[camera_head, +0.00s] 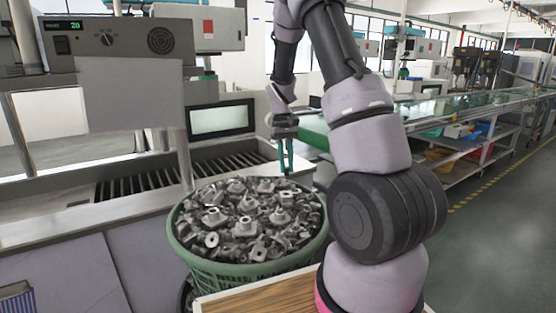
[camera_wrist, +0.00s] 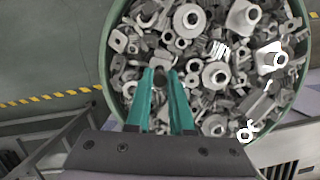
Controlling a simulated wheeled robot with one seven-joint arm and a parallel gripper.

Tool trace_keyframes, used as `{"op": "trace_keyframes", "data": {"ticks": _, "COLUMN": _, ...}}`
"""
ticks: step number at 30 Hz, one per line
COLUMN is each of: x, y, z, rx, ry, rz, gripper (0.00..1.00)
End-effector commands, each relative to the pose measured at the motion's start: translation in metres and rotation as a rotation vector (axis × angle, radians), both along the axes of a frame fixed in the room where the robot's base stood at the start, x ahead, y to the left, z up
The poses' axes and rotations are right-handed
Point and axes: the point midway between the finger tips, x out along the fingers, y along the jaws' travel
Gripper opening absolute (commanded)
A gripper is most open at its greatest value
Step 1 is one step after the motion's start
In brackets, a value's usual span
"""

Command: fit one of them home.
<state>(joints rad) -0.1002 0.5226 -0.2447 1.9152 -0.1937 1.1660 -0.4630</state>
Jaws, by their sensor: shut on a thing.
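A green basket (camera_head: 178,237) is heaped with loose grey metal parts (camera_head: 245,225); its rim (camera_wrist: 107,62) also shows in the wrist view. The parts include flanged collars (camera_wrist: 216,75), rings, nuts and small plates. My gripper (camera_head: 285,170) points down at the back right of the heap. In the wrist view its teal fingers (camera_wrist: 161,78) are close together over the parts, shut on a small dark-grey metal part (camera_wrist: 160,86). The fingers hide most of that part, and I cannot make out its shape. I cannot tell whether it touches the heap.
A wooden-topped surface (camera_head: 265,298) lies in front of the basket. Behind it, a machine with a slatted bed (camera_head: 135,185) and a screen (camera_head: 222,120) stands to the left. A conveyor line (camera_head: 470,105) runs back on the right. Open floor (camera_head: 500,240) lies at the right.

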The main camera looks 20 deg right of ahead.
Motion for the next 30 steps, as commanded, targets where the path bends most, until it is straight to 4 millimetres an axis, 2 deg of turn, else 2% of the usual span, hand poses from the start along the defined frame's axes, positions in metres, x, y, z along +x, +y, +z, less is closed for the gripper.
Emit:
{"op": "trace_keyframes", "data": {"ticks": 5, "x": 0.000, "y": 0.000, "z": -0.009, "rx": 0.000, "ry": 0.003, "rz": 0.000, "gripper": 0.00}}
{"op": "trace_keyframes", "data": {"ticks": 18, "x": -0.001, "y": 0.000, "z": -0.054, "rx": 0.000, "ry": 0.002, "rz": 0.000, "gripper": 0.00}}
{"op": "trace_keyframes", "data": {"ticks": 24, "x": 0.000, "y": 0.000, "z": -0.063, "rx": 0.000, "ry": 0.002, "rz": 0.000, "gripper": 0.00}}
{"op": "trace_keyframes", "data": {"ticks": 30, "x": 0.000, "y": 0.000, "z": -0.064, "rx": 0.000, "ry": 0.001, "rz": 0.000, "gripper": 0.00}}
